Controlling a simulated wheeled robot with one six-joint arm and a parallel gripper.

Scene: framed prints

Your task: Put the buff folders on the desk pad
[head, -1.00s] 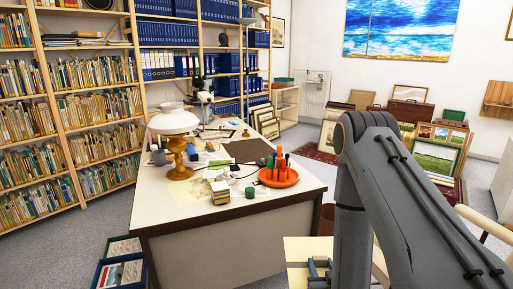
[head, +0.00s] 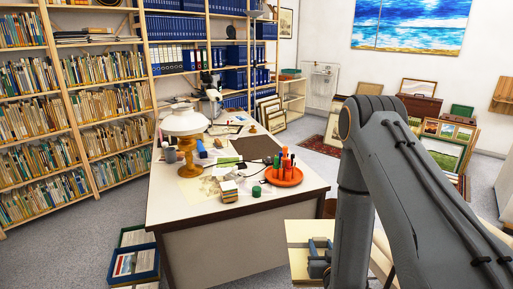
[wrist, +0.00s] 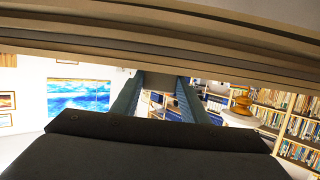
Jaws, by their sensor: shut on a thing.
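My gripper (head: 319,257) shows low in the head view, beside my grey arm. It is shut on the buff folders (head: 299,240), a pale flat stack in front of the desk's near right corner. In the wrist view the stack's layered tan edges (wrist: 200,38) cross the top, close to the camera. My gripper's dark teal fingers (wrist: 159,88) show below them. The desk pad (head: 258,147) is a dark brown flat sheet on the desk, behind the orange tray. It looks bare, and it lies apart from the folders.
The desk (head: 225,225) carries a white lamp (head: 185,123), a striped block (head: 228,190), a green cylinder (head: 256,191) and an orange tray (head: 282,177) with upright colored items. Blue crates (head: 135,262) stand on the floor to its left. Framed prints (head: 443,154) lean at the right.

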